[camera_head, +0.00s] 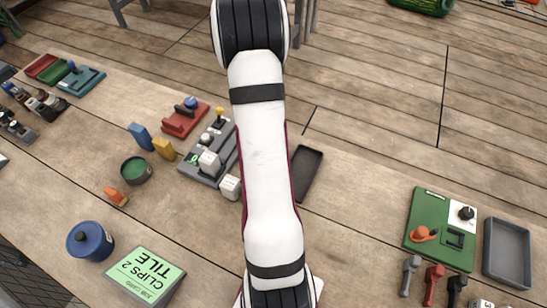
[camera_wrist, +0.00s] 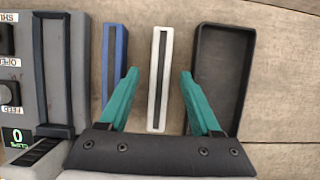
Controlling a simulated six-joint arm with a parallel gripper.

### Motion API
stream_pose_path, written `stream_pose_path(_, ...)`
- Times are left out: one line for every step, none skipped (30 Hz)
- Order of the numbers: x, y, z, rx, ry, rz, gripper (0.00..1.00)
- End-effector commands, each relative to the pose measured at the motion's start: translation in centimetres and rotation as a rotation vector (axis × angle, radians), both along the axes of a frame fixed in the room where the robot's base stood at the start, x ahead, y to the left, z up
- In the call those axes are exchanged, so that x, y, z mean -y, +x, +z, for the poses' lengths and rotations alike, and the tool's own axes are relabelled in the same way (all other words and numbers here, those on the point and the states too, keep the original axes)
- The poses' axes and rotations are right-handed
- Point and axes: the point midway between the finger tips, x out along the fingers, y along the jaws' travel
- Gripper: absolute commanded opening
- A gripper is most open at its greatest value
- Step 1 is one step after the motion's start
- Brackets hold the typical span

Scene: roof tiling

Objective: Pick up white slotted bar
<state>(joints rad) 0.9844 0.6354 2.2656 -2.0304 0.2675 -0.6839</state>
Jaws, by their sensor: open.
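The white slotted bar (camera_wrist: 154,105) lies upright in the wrist view, with a dark slot along its length. My gripper (camera_wrist: 161,82) has two green fingers, open, one on each side of the white bar. The left finger lies between the white bar and a blue slotted bar (camera_wrist: 108,67), covering part of the blue bar. I cannot tell the height of the fingers above the surface. In the head view my arm hides the gripper and the white bar.
The black tray (camera_wrist: 197,75) stands right of the white bar and also shows in the head view (camera_head: 306,174). A grey control panel (camera_wrist: 80,92) stands left of the blue bar. A green board (camera_head: 417,232) and a grey tray (camera_head: 525,253) lie further right. Bare wood lies between.

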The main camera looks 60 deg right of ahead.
Motion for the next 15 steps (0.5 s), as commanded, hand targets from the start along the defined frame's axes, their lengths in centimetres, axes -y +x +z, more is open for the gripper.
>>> stream_pose_path(0.0, 0.0, 0.01, 0.0, 0.0, 0.0, 0.65)
stream_pose_path(-0.01, 0.0, 0.02, 0.0, 0.0, 0.0, 0.61)
stream_pose_path(-0.01, 0.0, 0.02, 0.0, 0.0, 0.0, 0.54)
stream_pose_path(-0.01, 0.0, 0.03, 0.0, 0.0, 0.0, 0.49)
stream_pose_path(-0.01, 0.0, 0.03, 0.0, 0.0, 0.0, 0.43)
stream_pose_path(-0.01, 0.0, 0.03, 0.0, 0.0, 0.0, 0.36)
stream_pose_path(-0.02, 0.0, 0.04, 0.0, 0.0, 0.0, 0.31)
stream_pose_path(-0.02, 0.0, 0.04, 0.0, 0.0, 0.0, 0.25)
stream_pose_path(-0.02, 0.0, 0.04, 0.0, 0.0, 0.001, 0.18)
stream_pose_path(-0.02, 0.0, 0.04, 0.0, 0.0, 0.001, 0.13)
stream_pose_path(-0.02, 0.0, 0.04, 0.0, 0.0, 0.001, 0.07)
stream_pose_path(-0.02, 0.0, 0.04, 0.0, 0.0, 0.001, 0.0)
stream_pose_path(-0.02, 0.0, 0.05, 0.0, 0.0, 0.001, 0.0)
stream_pose_path(-0.02, 0.0, 0.05, 0.0, 0.0, 0.001, 0.0)
stream_pose_path(-0.02, 0.0, 0.05, 0.0, 0.0, 0.001, 0.0)
